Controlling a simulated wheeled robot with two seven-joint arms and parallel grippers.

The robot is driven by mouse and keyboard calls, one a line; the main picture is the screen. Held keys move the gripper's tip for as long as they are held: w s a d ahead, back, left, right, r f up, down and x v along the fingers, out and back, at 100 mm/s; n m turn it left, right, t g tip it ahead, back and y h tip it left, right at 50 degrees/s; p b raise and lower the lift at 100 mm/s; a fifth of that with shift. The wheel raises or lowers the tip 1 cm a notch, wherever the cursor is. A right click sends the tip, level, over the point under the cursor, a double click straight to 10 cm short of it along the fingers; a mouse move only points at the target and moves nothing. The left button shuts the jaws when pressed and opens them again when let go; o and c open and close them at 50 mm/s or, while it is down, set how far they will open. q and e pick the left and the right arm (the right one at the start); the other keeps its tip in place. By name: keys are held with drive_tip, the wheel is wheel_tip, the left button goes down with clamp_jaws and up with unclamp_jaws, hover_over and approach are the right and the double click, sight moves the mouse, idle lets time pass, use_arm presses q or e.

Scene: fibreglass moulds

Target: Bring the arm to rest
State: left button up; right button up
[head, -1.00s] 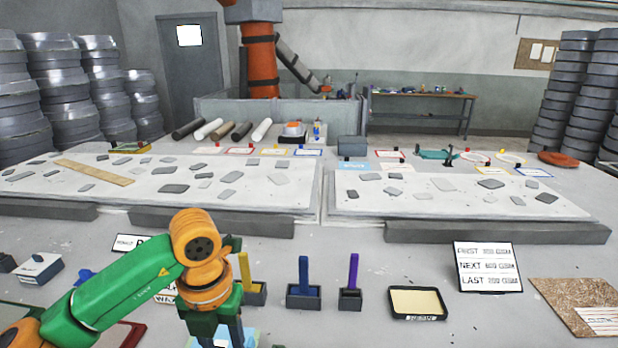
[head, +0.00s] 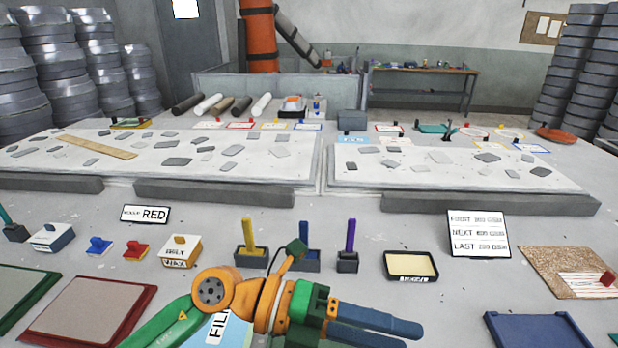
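My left arm comes in from the lower left in the head view, green and orange. Its gripper (head: 410,337) points to the right, low in the picture, with two dark blue fingers over the front of the bench. I see nothing held between the fingers, but the angle hides how wide the gap is. The gripper is in front of the tool holders and the yellow tray, seen apart from them. My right gripper is not in view.
Holders with a yellow-handled tool (head: 249,238), a blue one and a purple one (head: 349,240) stand behind the arm. A yellow tray (head: 411,266), a FIRST/NEXT/LAST sign (head: 479,233) and a blue tray (head: 540,330) lie right. A wax box (head: 180,250) is left.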

use_arm(q)
drive_tip(key=w+a+r+n+t+h, duration=0.55)
drive_tip(key=w+r+n+t, duration=0.3)
drive_tip(key=n+t, duration=0.6)
drive_tip(key=w+a+f+n+t+y, duration=0.3)
drive_tip(key=w+a+n+t+y, duration=0.3)
drive_tip(key=n+t+y, duration=0.5)
drive_tip(key=a+f+n+g+y, duration=0.6)
drive_tip(key=a+f+n+y, duration=0.35)
drive_tip(key=f, duration=0.45)
drive_tip(key=s+a+f+n+g+y, duration=0.1)
drive_tip(key=s+a+f+g, duration=0.15)
drive_tip(key=f, duration=0.25)
drive_tip(key=s+a+f+n+g, duration=0.1)
drive_tip(key=s+a+f+g, duration=0.1)
drive_tip(key=s+f+g, duration=0.8)
drive_tip(key=s+f, duration=0.4)
drive_tip(key=s, duration=0.5)
wheel_tip(320, 180, down, 23)
drive_tip(key=s+g+b, duration=0.2)
drive_tip(key=b, duration=0.4)
drive_tip(key=s+a+f+g+b, duration=0.1)
drive_tip(key=s+f+b, duration=0.3)
drive_tip(key=s+f, duration=0.8)
wheel_tip(320, 180, down, 3)
drive_tip(key=shift+s+a+r, duration=0.15)
drive_tip(key=shift+s+a, duration=0.1)
drive_tip(key=shift+a, duration=0.55)
